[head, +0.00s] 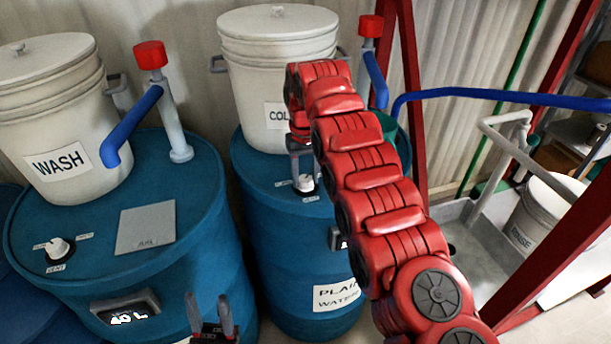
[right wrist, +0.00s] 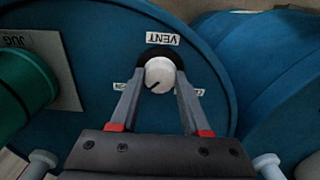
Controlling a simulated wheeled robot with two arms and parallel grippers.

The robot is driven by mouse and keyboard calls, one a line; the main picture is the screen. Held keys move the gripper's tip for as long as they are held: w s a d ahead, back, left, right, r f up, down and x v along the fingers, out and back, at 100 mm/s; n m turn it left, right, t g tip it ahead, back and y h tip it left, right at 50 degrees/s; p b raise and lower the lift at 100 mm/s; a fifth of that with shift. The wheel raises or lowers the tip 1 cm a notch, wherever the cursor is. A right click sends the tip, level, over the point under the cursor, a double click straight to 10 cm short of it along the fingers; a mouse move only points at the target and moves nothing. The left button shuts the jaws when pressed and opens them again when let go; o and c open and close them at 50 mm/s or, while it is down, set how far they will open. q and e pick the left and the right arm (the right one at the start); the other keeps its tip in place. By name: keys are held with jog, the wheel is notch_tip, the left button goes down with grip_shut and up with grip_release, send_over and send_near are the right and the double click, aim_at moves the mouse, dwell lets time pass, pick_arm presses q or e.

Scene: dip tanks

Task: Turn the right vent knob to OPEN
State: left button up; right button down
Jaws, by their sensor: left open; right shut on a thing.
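The right vent knob (head: 305,183) is a white knob on top of the blue drum marked PLAIN WATER. In the right wrist view the knob (right wrist: 160,73) sits on a dark round base below the VENT label, its dark pointer line slanting down and to the left. My right gripper (head: 303,172) reaches down to the knob, and its fingers (right wrist: 159,80) are shut on the knob's sides. The small labels either side are partly hidden by the fingers and cannot be read. My left gripper (head: 212,316) is open and empty, low in front of the left drum.
The left blue drum (head: 185,250) carries another vent knob (head: 58,248), a WASH bucket (head: 55,110) and a red-capped tap (head: 150,70). A white bucket (head: 280,60) stands behind the right knob. Red frame posts stand at right.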

aim_at(305, 178)
jog(key=shift+r, duration=0.1)
jog(key=shift+c, duration=1.8)
grip_release()
notch_tip(305, 178, up, 17)
jog(key=p, duration=1.7)
jog(key=shift+r, duration=0.15)
